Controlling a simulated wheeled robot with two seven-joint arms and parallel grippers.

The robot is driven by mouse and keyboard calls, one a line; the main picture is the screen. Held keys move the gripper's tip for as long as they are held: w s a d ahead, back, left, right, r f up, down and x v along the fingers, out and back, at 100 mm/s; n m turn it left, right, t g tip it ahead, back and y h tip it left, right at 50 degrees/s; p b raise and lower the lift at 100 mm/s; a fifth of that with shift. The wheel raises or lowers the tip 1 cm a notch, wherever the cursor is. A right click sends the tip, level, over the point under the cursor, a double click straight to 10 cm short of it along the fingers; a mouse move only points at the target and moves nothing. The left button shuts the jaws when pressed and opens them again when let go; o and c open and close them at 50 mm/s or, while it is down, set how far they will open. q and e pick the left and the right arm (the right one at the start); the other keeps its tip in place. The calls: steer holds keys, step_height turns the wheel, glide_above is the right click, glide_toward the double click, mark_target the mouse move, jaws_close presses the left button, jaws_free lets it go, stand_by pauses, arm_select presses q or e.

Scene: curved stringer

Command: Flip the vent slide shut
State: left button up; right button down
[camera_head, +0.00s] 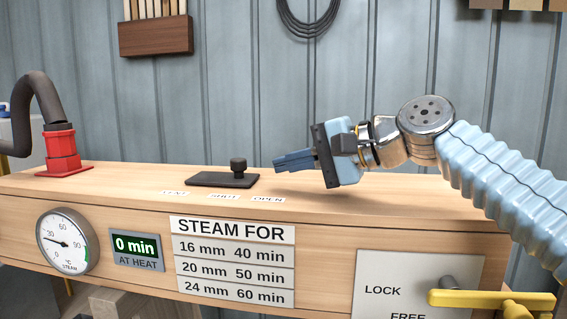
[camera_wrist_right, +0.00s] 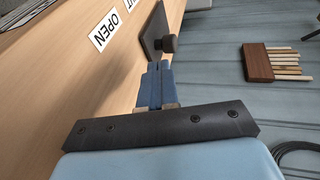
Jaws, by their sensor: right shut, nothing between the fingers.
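The vent slide is a flat dark plate (camera_head: 215,180) with a round black knob (camera_head: 238,166) near its right end. It lies on top of the wooden steam box (camera_head: 400,190), behind the labels VENT, SHUT (camera_head: 223,197) and OPEN (camera_head: 268,199). The knob end is behind the gap between SHUT and OPEN. My right gripper (camera_head: 277,162) is shut and empty, just right of the knob and apart from it, fingers pointing left. In the right wrist view the shut fingers (camera_wrist_right: 154,75) point toward the plate (camera_wrist_right: 153,32) and knob (camera_wrist_right: 170,43). My left gripper is not in view.
A red hose fitting (camera_head: 62,150) with a dark hose stands on the box's left end. A yellow lever (camera_head: 490,299) sits by the LOCK/FREE panel at front right. A gauge (camera_head: 67,241) and a time display (camera_head: 136,247) are on the front. The box top around the slide is clear.

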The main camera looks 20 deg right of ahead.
steer(key=v, duration=0.8)
steer(key=shift+s+d+r, duration=0.1)
steer(key=shift+r, duration=0.05)
steer(key=shift+s, duration=0.1)
